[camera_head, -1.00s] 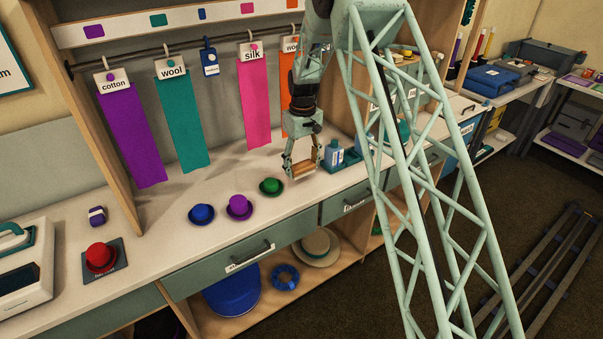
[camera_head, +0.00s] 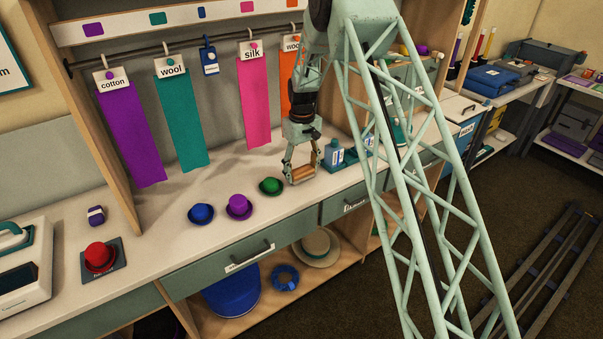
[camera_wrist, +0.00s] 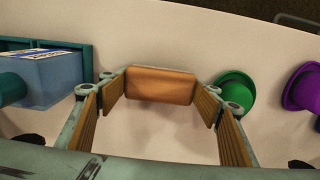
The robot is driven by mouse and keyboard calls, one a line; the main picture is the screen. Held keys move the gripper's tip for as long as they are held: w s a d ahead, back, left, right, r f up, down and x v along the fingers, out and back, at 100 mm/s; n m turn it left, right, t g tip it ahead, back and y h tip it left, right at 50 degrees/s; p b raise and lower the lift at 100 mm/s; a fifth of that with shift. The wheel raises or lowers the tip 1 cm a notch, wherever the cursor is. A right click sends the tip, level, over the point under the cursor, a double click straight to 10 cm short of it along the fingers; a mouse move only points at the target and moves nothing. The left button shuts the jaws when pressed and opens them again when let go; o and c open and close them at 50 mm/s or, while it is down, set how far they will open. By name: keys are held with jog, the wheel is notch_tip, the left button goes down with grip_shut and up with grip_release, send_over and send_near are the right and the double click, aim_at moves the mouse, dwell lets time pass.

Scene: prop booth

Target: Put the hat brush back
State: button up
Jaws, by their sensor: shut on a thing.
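The hat brush, with a brown wooden back (camera_head: 301,175), is held between the fingertips of my gripper (camera_head: 302,178) at the counter's front part, right of the green hat. In the wrist view the brush (camera_wrist: 160,84) lies crosswise between the two fingers (camera_wrist: 160,92), its ends against the finger pads. It is low over or on the white counter; I cannot tell whether it touches. Its bristles are hidden. A teal holder (camera_head: 352,160) with a blue bottle (camera_head: 335,154) stands just right of the gripper and shows at left in the wrist view (camera_wrist: 88,68).
Green (camera_head: 270,186), purple (camera_head: 239,207) and blue (camera_head: 201,214) small hats stand left of the gripper. A red hat (camera_head: 100,256) sits on a dark pad farther left. Labelled fabric strips hang behind. The counter (camera_head: 180,215) has bare room behind the hats.

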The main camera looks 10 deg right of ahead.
aim_at(302, 170)
jog(key=shift+f, duration=0.15)
jog(key=o, duration=0.8)
notch_tip(302, 170, up, 12)
jog(key=shift+r+p, duration=0.1)
jog(key=shift+p, duration=0.65)
jog(key=shift+r, duration=0.15)
dwell(0.8)
